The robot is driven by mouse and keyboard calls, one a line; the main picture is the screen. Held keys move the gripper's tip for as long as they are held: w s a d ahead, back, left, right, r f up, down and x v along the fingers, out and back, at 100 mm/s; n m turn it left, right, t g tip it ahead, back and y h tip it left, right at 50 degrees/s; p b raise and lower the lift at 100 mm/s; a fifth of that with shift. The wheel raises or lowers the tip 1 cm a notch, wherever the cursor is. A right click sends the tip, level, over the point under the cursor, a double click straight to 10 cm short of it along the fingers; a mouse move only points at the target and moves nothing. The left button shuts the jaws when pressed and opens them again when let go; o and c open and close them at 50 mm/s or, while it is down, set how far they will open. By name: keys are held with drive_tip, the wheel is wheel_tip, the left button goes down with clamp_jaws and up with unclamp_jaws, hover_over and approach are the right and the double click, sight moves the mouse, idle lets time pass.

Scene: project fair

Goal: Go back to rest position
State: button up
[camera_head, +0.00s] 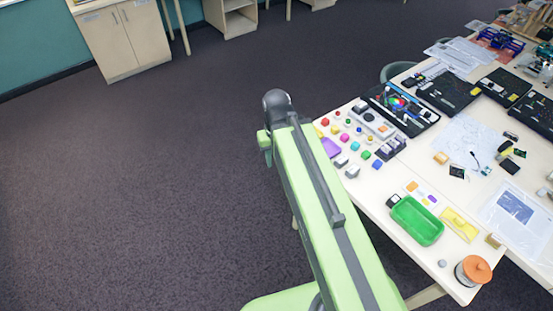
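My light-green arm with a dark grey strip reaches up through the middle of the head view, over the dark carpet and along the left edge of the white table (376,203). Its far end shows a dark rounded joint. My gripper's fingers are hidden beyond or below that end, so I cannot see whether they are open or shut, or whether they hold anything.
The table carries a green tray (417,221), an orange-lidded jar (473,270), small coloured blocks, a purple piece (330,148) and black boards with parts. A chair (397,71) stands behind it. A cabinet (122,38) stands at the back left. The carpet (130,190) on the left is clear.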

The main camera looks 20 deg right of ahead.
drive_tip(key=shift+a, duration=0.45)
wheel_tip(320, 180, down, 7)
drive_tip(key=b, duration=0.6)
drive_tip(key=shift+b, duration=0.4)
drive_tip(key=shift+w+d+r, duration=0.1)
drive_tip(key=shift+d, duration=0.05)
